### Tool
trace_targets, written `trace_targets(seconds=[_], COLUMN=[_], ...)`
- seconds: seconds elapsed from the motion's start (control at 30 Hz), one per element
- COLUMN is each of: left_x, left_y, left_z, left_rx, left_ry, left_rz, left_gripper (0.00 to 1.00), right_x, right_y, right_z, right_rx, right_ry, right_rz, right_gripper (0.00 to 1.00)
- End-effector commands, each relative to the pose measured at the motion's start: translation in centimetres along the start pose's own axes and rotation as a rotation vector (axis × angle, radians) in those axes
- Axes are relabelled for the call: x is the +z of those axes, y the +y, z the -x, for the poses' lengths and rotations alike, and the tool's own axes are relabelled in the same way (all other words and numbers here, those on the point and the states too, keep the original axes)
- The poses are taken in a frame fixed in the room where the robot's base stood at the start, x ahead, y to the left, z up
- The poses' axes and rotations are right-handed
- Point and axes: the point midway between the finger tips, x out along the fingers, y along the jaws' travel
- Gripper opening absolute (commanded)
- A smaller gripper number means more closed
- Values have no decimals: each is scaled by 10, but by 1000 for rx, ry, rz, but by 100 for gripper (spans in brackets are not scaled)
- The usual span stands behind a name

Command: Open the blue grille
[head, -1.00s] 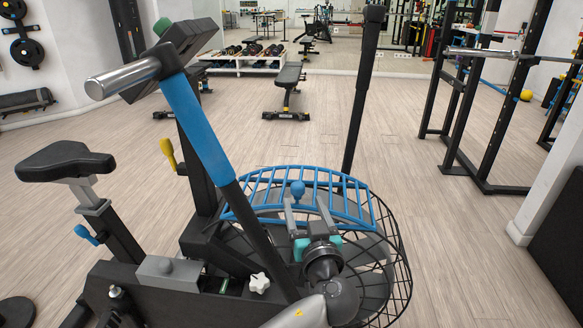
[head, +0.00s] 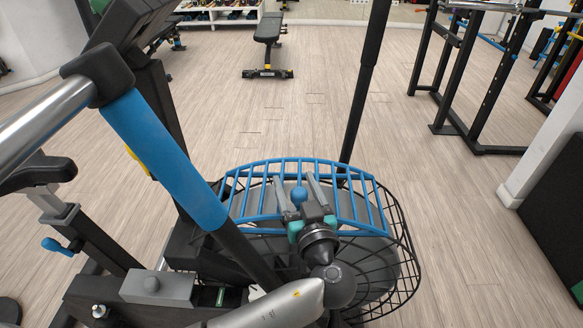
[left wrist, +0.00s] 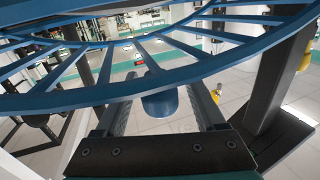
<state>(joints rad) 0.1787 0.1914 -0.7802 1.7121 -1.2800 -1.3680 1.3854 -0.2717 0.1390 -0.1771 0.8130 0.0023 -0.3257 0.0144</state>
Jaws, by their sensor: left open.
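The blue grille (head: 292,161) is a curved barred panel over the round fan cage of the exercise bike in the head view. Its bars also cross the top of the left wrist view (left wrist: 190,76). A round blue knob (head: 299,196) stands on the grille; it also shows in the left wrist view (left wrist: 160,104). My left gripper (head: 297,182) is open, with one finger on each side of the knob. Whether the fingers touch it I cannot tell. The grille looks shut over the cage. My right gripper is not in view.
The bike's handlebar post with a blue sleeve (head: 160,155) rises close at the left of my arm. A black upright post (head: 366,85) stands behind the grille. A black wire cage (head: 408,255) surrounds the fan. A white pillar (head: 545,150) is at the right.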

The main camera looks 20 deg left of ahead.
Motion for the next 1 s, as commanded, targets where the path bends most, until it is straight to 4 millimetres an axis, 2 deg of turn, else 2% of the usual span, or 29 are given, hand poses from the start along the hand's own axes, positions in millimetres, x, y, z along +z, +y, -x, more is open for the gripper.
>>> trace_targets(seconds=[0.4, 1.0], left_x=[0, 0], left_y=[-1, -1], left_z=[3, 3], left_rx=[-1, -2], left_ry=[0, 0], left_rz=[0, 0], left_gripper=[72, 4], right_x=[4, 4], right_y=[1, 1], right_z=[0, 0], right_rx=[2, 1], right_ry=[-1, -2], right_rz=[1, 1], right_gripper=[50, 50])
